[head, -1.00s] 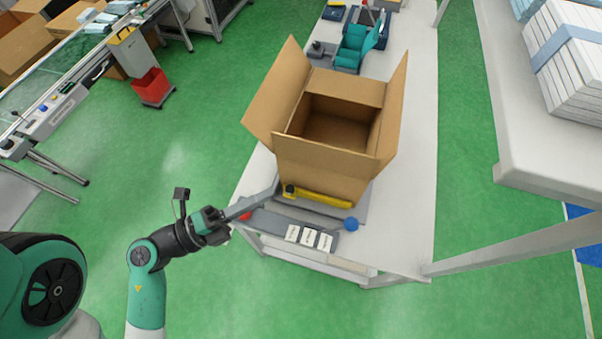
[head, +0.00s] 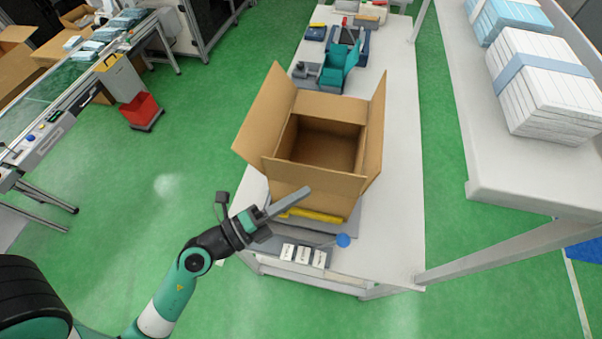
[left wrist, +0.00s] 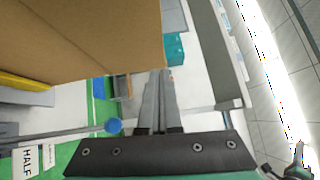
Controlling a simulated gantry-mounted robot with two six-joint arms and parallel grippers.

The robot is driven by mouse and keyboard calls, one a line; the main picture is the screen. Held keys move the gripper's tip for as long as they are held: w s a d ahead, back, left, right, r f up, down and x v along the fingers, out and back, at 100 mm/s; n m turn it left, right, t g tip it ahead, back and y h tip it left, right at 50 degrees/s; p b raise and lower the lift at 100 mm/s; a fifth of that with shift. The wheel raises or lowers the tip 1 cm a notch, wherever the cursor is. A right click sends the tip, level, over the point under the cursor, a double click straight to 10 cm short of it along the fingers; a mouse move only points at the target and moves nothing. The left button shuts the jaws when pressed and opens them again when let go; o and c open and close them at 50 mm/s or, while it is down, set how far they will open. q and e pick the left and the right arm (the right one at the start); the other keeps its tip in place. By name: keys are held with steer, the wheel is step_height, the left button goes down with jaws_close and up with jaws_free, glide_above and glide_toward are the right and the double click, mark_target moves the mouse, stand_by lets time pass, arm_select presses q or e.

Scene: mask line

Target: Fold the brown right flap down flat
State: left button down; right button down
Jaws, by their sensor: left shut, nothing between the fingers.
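An open brown carton (head: 310,200) stands on the white table in the head view. Its right flap (head: 377,125) stands raised, close to upright, and is not flat. The left flap (head: 272,112) is also raised and leans outward. A near panel (head: 310,181) runs along the front edge, and a far panel (head: 335,106) shows at the back. My left gripper (head: 303,192) is shut and empty in front of the carton's near side, away from the right flap. In the left wrist view its fingers (left wrist: 160,82) are together beside a brown carton panel (left wrist: 80,35). My right gripper is out of view.
A shelf with white stacks (head: 545,90) is at right. Bare table (head: 400,200) lies right of the carton.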

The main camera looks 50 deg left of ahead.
mark_target(318, 170)
arm_select(q)
steer(key=shift+w+a+r+b, duration=0.1)
steer(key=shift+w+a+b, duration=0.3)
steer(key=shift+w+a, duration=0.65)
steer(key=shift+w+a+r, duration=0.1)
steer(key=shift+w+a, duration=0.15)
steer(key=shift+w, duration=0.1)
